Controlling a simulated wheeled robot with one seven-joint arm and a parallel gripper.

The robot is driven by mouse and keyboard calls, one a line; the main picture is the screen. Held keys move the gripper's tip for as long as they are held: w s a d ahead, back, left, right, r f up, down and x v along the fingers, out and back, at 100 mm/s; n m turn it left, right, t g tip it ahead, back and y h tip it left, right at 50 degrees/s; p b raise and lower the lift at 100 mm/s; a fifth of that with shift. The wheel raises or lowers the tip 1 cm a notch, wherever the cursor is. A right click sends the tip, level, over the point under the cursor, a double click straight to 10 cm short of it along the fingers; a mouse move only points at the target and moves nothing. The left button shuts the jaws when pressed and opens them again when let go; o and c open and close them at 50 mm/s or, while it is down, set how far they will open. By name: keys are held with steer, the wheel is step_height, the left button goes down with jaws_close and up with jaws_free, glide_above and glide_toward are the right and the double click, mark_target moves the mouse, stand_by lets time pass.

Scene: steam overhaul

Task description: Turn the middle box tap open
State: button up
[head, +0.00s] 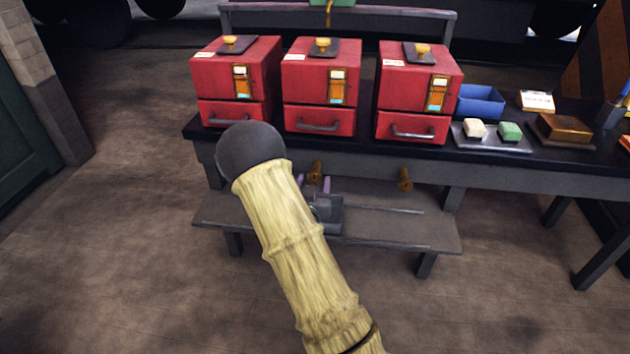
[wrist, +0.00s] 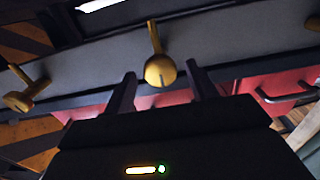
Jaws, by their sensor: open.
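Three red boxes stand in a row on the dark bench. The middle box (head: 320,78) has a brass tap (head: 316,170) below it on the bench's front edge. In the wrist view my gripper's open fingers (wrist: 162,88) appear on either side of the tap's face, with gaps visible. I cannot tell how far the tap is turned.
The right tap (head: 405,179) also shows in the wrist view (wrist: 25,92). Another tap (wrist: 314,22) is at the wrist view's edge. A low shelf (head: 395,225) lies under the bench. A blue bin (head: 480,103) and a tray (head: 490,143) stand at right.

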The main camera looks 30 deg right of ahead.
steer(key=shift+x, duration=1.35)
steer(key=c, duration=0.9)
steer(key=shift+c, duration=0.2)
